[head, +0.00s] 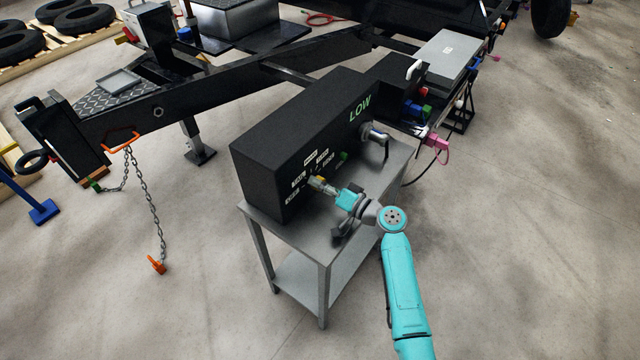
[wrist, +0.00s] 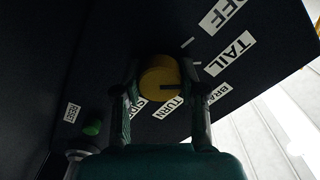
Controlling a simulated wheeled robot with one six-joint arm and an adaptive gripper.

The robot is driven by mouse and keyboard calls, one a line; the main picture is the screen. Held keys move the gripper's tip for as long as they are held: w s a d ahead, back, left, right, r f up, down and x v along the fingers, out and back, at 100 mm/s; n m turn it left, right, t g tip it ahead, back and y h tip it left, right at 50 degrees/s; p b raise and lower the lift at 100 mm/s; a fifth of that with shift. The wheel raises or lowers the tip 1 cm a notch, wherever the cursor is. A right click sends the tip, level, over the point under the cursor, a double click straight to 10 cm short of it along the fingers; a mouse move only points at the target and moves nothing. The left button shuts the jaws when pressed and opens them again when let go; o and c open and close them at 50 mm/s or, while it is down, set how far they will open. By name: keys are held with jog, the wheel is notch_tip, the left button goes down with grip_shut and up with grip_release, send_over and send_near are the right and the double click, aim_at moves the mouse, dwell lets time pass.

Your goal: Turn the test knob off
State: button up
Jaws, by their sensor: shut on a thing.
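The test knob (wrist: 160,76) is a round yellow knob on the sloping-looking black panel of the tester box (head: 300,130). It sits between the two fingers of my gripper (head: 324,187), which is shut on it. A dark line on the knob's face points to the right in the wrist view. White labels stand around the knob: OFF (wrist: 222,14), TAIL (wrist: 231,53), a partly cut one starting BRA (wrist: 219,93), TURN (wrist: 168,107), and one partly hidden by a finger. The exact label the line points at is hard to tell.
A green button (wrist: 93,127) with a small label is beside the knob. The box shows LOW (head: 361,108) in green and stands on a grey metal cart (head: 325,265). A grey fitting (head: 374,136) sticks out at its right end. A black trailer frame (head: 210,90) is behind.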

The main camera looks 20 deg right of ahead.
jog(key=shift+f+n, duration=0.1)
jog(key=shift+n, duration=0.4)
jog(key=o, duration=1.2)
jog(key=shift+c, duration=0.2)
jog(key=v, duration=1.2)
